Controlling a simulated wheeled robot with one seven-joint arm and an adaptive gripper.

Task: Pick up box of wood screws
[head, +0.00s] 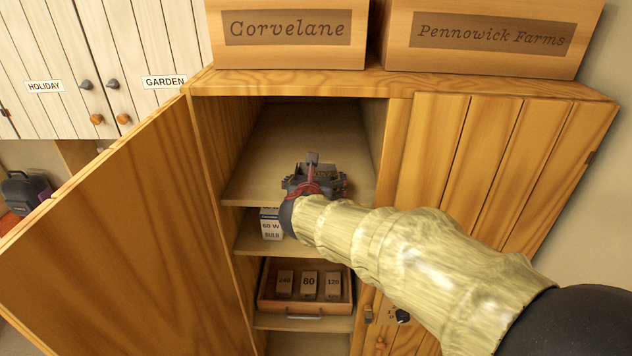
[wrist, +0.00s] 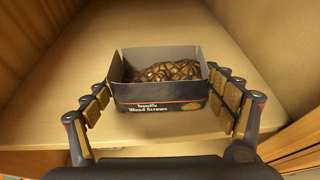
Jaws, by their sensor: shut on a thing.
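The box of wood screws (wrist: 160,106) is a small open-topped dark carton, labelled "Wood Screws" on its front and filled with brown screws. It is upright in the wrist view. My gripper (wrist: 162,88) is shut on it, with one padded finger at each side wall. In the head view my gripper (head: 315,183) is at the front of the cabinet's upper open shelf (head: 300,140), and it mostly hides the box. I cannot tell whether the box touches the shelf or is slightly above it.
The cabinet door (head: 120,240) stands open at left. Below are a light bulb box (head: 271,225) and a wooden tray (head: 305,302) with several small blocks. Crates marked Corvelane (head: 288,55) and Pennowick Farms (head: 490,62) stand on top. The shelf behind the box is clear.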

